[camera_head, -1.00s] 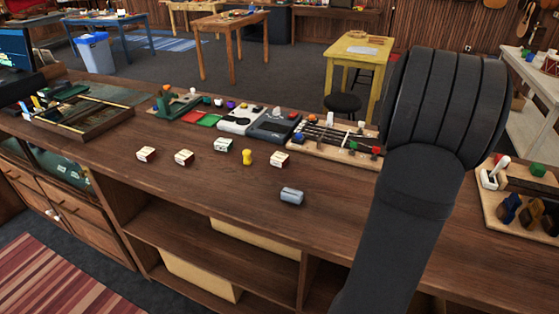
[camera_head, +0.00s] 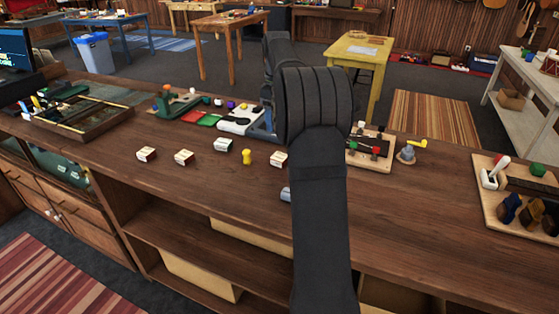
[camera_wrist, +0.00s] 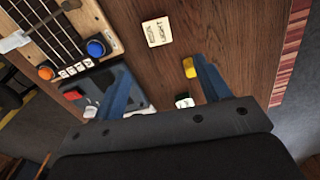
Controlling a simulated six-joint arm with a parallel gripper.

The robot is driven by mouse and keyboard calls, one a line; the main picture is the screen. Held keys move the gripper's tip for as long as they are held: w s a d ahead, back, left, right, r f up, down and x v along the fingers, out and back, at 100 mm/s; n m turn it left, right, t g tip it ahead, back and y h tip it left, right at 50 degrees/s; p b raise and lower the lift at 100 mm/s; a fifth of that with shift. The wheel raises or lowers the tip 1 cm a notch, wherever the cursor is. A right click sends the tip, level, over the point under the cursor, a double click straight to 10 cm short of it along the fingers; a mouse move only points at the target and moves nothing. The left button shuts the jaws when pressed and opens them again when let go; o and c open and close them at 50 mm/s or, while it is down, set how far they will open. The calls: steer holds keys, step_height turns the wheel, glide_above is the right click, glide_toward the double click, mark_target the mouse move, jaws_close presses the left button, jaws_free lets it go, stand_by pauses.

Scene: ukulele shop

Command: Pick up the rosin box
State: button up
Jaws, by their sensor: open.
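Several small boxes stand on the wooden counter. A cream box with a dark-lettered label (camera_wrist: 156,32), partly readable as "LIGHT", lies beyond my fingertips in the wrist view. It appears to be the white and red box (camera_head: 279,159) beside my arm in the head view. Two similar boxes (camera_head: 146,155) (camera_head: 184,157) stand further left, and a white and green box (camera_head: 222,145) stands behind them. Which one is the rosin box I cannot read for certain. My gripper (camera_wrist: 160,65) is open, its two blue fingers apart with nothing held. My arm mostly hides it in the head view.
A small yellow object (camera_head: 247,157) stands left of the nearest box; it shows beside my right finger (camera_wrist: 189,67). A fretboard jig (camera_wrist: 62,32) with blue and orange knobs lies left in the wrist view. A grey object (camera_head: 286,195) is partly hidden. The front counter is mostly clear.

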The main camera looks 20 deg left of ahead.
step_height(320, 180, down, 9)
steer(key=shift+r, duration=0.1)
steer(key=shift+w+d+f, duration=0.1)
steer(key=shift+d+f, duration=0.05)
steer(key=shift+f, duration=1.2)
steer(key=shift+d+f, duration=0.1)
steer(key=shift+f, duration=1.25)
steer(key=c, duration=1.1)
